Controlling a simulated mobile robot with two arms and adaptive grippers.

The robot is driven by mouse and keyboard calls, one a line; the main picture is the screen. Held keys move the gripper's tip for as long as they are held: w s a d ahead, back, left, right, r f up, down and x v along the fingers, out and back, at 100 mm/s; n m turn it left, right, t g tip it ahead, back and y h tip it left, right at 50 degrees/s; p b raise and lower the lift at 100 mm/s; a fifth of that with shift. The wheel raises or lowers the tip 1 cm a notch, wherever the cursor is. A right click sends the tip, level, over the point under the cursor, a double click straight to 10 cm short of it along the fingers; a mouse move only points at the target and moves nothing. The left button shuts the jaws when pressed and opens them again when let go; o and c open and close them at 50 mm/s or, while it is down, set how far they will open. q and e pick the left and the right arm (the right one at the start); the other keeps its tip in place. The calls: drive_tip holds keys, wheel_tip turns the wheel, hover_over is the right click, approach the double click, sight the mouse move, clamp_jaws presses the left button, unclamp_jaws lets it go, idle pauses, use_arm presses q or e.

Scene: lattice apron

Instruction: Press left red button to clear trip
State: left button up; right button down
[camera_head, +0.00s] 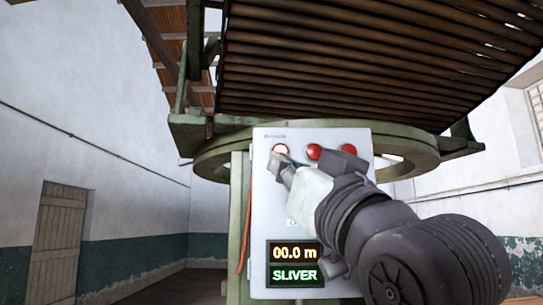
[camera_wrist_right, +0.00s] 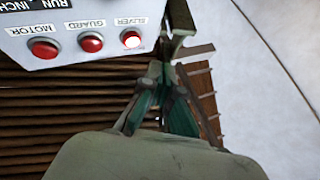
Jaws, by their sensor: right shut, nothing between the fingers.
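A pale control panel (camera_head: 262,215) carries a row of red lamps or buttons in the head view. The left red button (camera_head: 281,149) has a bright, whitish centre. It also shows lit in the right wrist view (camera_wrist_right: 131,39), under an upside-down label that seems to read SLIVER. My right gripper (camera_head: 276,166) is shut and empty, its tips just below the left button in the head view. In the right wrist view the fingers (camera_wrist_right: 177,45) lie beside the lit button, near the panel edge. I cannot tell whether they touch the panel. My left gripper is not in view.
The middle red button (camera_head: 314,151) and right red button (camera_head: 348,150) are unlit; the wrist view labels them GUARD and MOTOR. A display (camera_head: 294,264) reads 00.0 m and SLIVER. A green ring frame (camera_head: 215,160) and slatted apron (camera_head: 350,70) stand behind and above the panel.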

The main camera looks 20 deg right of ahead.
sight(284, 149)
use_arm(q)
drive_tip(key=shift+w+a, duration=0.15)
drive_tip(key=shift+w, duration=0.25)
use_arm(e)
drive_tip(key=shift+n+t+y, duration=0.3)
drive_tip(key=shift+t+y, duration=0.2)
drive_tip(key=shift+y, duration=0.1)
drive_tip(key=s+r, duration=0.3)
drive_tip(key=r, duration=0.1)
drive_tip(key=shift+s+a, duration=0.2)
drive_tip(key=shift+a, duration=0.15)
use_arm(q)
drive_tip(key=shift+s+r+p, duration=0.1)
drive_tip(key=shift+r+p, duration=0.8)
use_arm(e)
drive_tip(key=shift+w+d, duration=0.4)
drive_tip(key=shift+w, duration=1)
drive_tip(key=shift+w+d, duration=0.4)
drive_tip(key=shift+w, duration=1.05)
drive_tip(key=shift+w+d, duration=0.4)
drive_tip(key=shift+w, duration=1)
drive_tip(key=shift+w, duration=0.1)
drive_tip(key=shift+w+d, duration=0.1)
drive_tip(key=shift+w, duration=0.25)
